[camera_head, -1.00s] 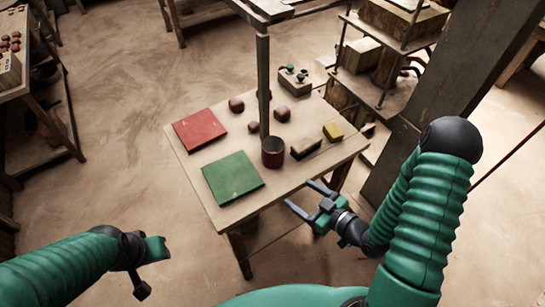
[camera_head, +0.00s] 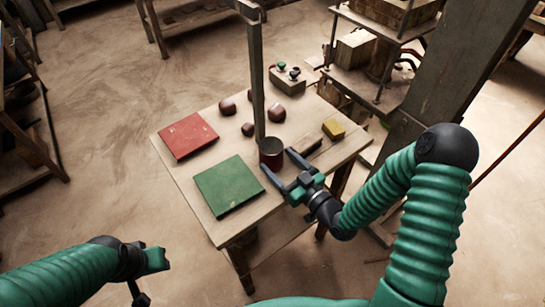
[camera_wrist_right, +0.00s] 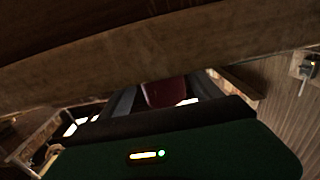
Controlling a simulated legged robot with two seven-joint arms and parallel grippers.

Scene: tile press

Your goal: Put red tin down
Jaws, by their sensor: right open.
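The red tin (camera_head: 271,153) is a dark red cylinder standing upright on the wooden table, near the foot of a post. My right gripper (camera_head: 277,160) is open at the table's near edge. Its two fingertips point at the tin, one toward each side of it; I cannot tell whether they touch it. In the right wrist view a dark red surface, likely the tin (camera_wrist_right: 165,92), shows between the fingers. My left gripper (camera_head: 148,275) is low at the left, away from the table; its jaws are unclear.
A red square panel (camera_head: 188,136) and a green one (camera_head: 229,186) lie on the table (camera_head: 225,231). Several dark red lumps (camera_head: 277,113), a yellow block (camera_head: 333,129) and a button box (camera_head: 288,80) are there too. A dark bar (camera_head: 306,148) lies right of the tin. An upright post (camera_head: 257,90) rises behind it.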

